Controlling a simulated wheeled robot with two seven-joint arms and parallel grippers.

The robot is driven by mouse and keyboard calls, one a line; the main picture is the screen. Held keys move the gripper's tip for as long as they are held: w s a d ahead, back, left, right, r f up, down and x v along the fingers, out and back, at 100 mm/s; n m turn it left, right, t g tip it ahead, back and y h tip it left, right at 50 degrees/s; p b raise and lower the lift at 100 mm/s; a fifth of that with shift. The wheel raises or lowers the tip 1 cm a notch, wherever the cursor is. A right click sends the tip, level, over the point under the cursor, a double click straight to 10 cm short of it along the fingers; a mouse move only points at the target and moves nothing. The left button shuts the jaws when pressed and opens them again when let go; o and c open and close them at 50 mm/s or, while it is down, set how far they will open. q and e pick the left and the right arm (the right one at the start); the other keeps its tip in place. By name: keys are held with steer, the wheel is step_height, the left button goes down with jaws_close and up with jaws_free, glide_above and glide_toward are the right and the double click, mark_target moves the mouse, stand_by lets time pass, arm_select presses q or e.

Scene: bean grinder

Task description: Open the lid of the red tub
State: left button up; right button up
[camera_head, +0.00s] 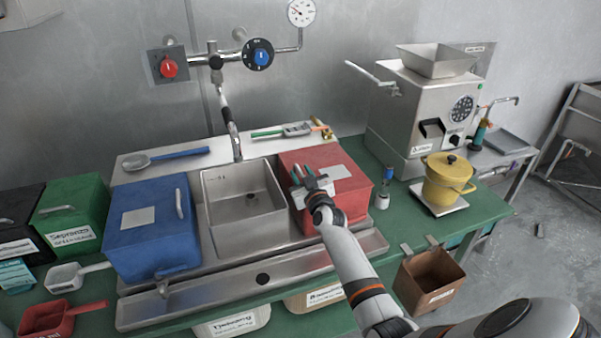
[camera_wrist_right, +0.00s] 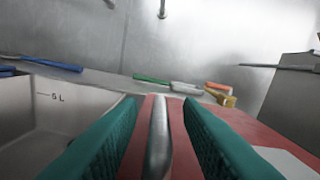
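The red tub (camera_head: 326,160) stands right of the sink basin with its flat red lid lying closed on top. A pale label is on the lid. The lid's metal bar handle shows in the right wrist view (camera_wrist_right: 159,135), running away from the camera between my fingers. My right gripper (camera_head: 307,177) is over the left part of the lid, its teal fingers (camera_wrist_right: 160,120) on either side of the handle. A gap shows between the handle and each finger, so it is open around the handle. My left gripper is in neither view.
The steel sink basin (camera_head: 243,205) is directly left of the red tub, with a blue tub (camera_head: 150,235) beyond it. A small jar (camera_head: 382,200) and a yellow pot (camera_head: 447,182) stand to the right. Tools (camera_head: 290,131) lie on the ledge behind.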

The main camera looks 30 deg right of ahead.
steer(key=shift+w+d, duration=0.15)
steer(key=shift+w, duration=0.5)
jaws_close()
